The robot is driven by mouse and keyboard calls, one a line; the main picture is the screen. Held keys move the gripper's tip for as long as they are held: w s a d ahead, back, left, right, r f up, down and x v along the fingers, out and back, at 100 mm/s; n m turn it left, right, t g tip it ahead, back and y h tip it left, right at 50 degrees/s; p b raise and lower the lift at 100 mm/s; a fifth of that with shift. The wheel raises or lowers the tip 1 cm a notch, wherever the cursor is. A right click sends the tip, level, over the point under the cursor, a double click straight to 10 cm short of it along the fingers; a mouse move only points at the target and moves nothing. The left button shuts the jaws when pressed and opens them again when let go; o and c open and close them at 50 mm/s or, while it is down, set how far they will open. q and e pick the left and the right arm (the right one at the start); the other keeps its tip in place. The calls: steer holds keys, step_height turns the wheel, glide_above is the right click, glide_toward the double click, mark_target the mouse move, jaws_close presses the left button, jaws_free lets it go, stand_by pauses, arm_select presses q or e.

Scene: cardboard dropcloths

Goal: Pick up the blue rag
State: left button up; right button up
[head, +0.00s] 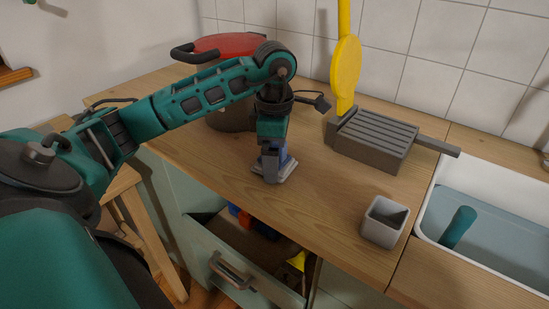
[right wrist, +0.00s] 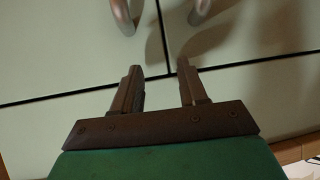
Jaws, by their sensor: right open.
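Something blue (head: 283,157), likely the blue rag, shows at my left gripper (head: 271,172), low over the wooden counter. It is small and mostly hidden behind the gripper. A flat grey-blue patch (head: 288,170) lies on the counter just under and beside the fingertips; I cannot tell whether it is part of the rag. My left gripper points straight down, and whether its fingers are open or shut is unclear. My right gripper (right wrist: 159,82) is open and empty in the right wrist view, in front of pale cabinet doors.
A red-lidded pot (head: 228,46) stands behind my left arm. A grey ridged block (head: 375,140) with a yellow tool (head: 345,75) is right of it. A grey square cup (head: 383,222) stands near the sink (head: 430,215). Below, an open drawer (head: 235,255) holds coloured items.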

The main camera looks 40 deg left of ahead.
arm_select(q)
steer(key=shift+r, duration=0.1)
step_height(320, 180, up, 19)
steer(key=p, duration=0.7)
steer(key=shift+r, duration=0.4)
arm_select(e)
steer(key=shift+h, duration=0.4)
steer(key=d+r, duration=0.1)
steer(key=r, duration=0.1)
steer(key=s+d+r, duration=0.1)
steer(key=r, duration=0.1)
steer(key=shift+s+d, duration=0.2)
